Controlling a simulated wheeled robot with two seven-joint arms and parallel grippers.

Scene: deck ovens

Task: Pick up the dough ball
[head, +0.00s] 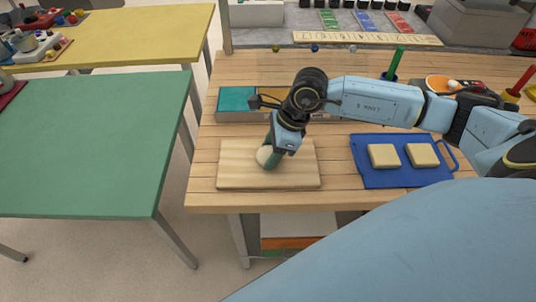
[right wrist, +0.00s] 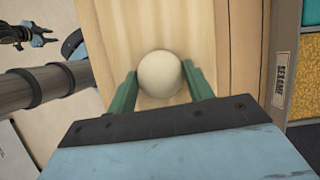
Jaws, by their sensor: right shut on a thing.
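The dough ball (head: 263,156) is a pale cream sphere at the pale wooden board (head: 236,174), near the board's middle. My right gripper (head: 268,157) comes down on it from above, its green fingers shut on the ball. In the right wrist view the dough ball (right wrist: 160,75) sits between the two green fingertips, over the board. I cannot tell whether the ball touches the board. Dark and light-blue parts at the upper left of the right wrist view look like my left arm and gripper (right wrist: 30,36); its finger opening is too small to judge.
A blue tray (head: 367,180) with two pale square pieces lies right of the board. Behind the board stands a bin with teal and yellow compartments (head: 237,99). A green table (head: 90,150) stands at left, across a gap. The wooden table's front edge is close to the board.

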